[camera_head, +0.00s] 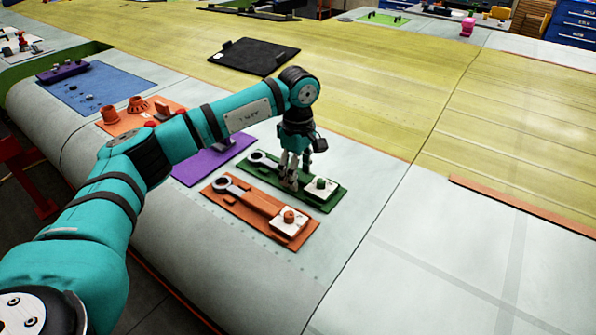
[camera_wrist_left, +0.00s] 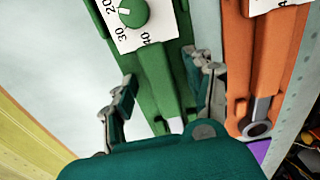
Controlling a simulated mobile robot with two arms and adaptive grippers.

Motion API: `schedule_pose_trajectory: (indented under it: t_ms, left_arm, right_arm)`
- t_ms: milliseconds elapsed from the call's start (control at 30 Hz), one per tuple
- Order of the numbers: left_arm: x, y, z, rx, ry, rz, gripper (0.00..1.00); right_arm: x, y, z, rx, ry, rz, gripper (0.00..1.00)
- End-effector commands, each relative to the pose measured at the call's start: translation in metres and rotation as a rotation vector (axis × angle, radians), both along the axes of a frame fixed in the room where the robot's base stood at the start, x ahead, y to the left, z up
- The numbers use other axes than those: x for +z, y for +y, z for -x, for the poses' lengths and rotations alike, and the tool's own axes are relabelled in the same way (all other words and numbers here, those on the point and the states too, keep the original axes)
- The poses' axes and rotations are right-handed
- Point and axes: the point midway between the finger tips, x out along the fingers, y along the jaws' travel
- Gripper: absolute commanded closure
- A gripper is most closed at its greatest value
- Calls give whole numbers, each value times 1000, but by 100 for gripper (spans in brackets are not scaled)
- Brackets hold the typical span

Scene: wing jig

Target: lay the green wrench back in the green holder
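The green holder (camera_head: 325,198) lies flat on the pale wing surface, and it also shows in the left wrist view (camera_wrist_left: 178,15). The green wrench's grey ring end (camera_head: 262,158) shows at the holder's far left end, apparently lying in it; my gripper partly hides the handle. My left gripper (camera_head: 291,184) points down over the middle of the holder. In the left wrist view its fingers (camera_wrist_left: 160,80) are apart, on either side of the green bar; contact is unclear. My right gripper is out of view.
An orange holder (camera_head: 245,212) with a similar wrench (camera_head: 222,183) lies close beside the green one, nearer the front edge. A purple board (camera_head: 200,167) is to the left. A black board (camera_head: 252,57) lies further back. The surface right of the holders is clear.

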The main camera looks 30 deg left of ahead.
Motion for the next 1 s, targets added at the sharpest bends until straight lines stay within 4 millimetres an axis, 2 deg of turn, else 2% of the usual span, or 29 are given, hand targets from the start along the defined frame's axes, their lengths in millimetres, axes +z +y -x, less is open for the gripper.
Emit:
schedule_pose_trajectory:
  t_ms: [233, 367, 800, 1000]
  left_arm:
    - [-1, 0, 1, 0, 3, -1, 46]
    - [9, 0, 0, 0, 0, -1, 46]
    - [95, 0, 0, 0, -2, 0, 46]
    - [116, -1, 0, 0, 0, 0, 46]
  right_arm:
    - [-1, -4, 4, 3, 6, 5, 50]
    - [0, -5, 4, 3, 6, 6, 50]
    - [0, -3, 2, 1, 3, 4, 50]
    - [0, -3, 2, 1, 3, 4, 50]
